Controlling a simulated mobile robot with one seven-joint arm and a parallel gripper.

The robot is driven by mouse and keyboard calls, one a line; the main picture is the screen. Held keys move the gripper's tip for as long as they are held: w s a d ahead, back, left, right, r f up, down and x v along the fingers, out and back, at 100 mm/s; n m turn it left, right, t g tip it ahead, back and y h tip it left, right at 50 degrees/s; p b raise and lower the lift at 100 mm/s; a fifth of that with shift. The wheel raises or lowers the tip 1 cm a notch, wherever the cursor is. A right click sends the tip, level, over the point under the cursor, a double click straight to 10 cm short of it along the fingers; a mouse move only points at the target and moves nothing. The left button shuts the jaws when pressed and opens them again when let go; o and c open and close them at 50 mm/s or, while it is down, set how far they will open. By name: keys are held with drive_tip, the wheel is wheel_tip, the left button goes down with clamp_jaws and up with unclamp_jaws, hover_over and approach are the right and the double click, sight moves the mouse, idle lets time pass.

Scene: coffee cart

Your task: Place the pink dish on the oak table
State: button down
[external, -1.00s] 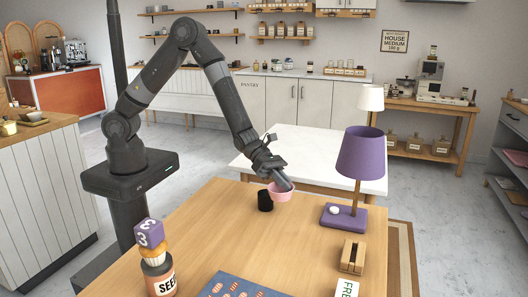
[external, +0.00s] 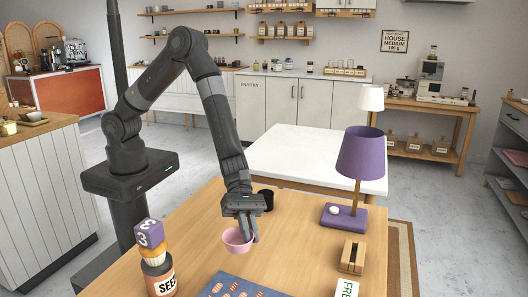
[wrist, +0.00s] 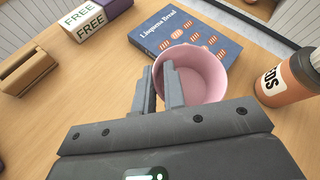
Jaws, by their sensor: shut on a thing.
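The pink dish (external: 235,241) is a small round bowl, roughly upright. My gripper (external: 251,230) is shut on its rim, at the dish's right side in the external view. In the wrist view, the dish (wrist: 207,82) shows its empty inside, and my gripper's two fingers (wrist: 164,86) pinch its near left wall. The oak table (external: 187,247) lies under the dish. I cannot tell whether the dish's base touches the tabletop or hangs slightly above it.
A blue book (external: 236,288) lies close in front of the dish. A black cup (external: 266,200) stands behind my gripper. A seeds jar (external: 158,277) is at front left. A purple lamp (external: 359,153) and a wooden holder (external: 353,256) are to the right. Bare wood lies between.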

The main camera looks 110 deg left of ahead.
sight(269, 259)
drive_tip(key=w+a+f, duration=0.1)
drive_tip(key=w+a, duration=0.1)
drive_tip(key=w+a+f, duration=0.1)
drive_tip(key=f, duration=0.1)
drive_tip(key=shift+w+a+f, duration=0.15)
drive_tip(key=shift+w+a, duration=0.2)
drive_tip(key=shift+w, duration=0.05)
drive_tip(key=shift+a+f, duration=0.1)
drive_tip(key=shift+f, duration=1.9)
drive_tip(key=c, duration=1.5)
unclamp_jaws()
drive_tip(key=shift+f, duration=0.1)
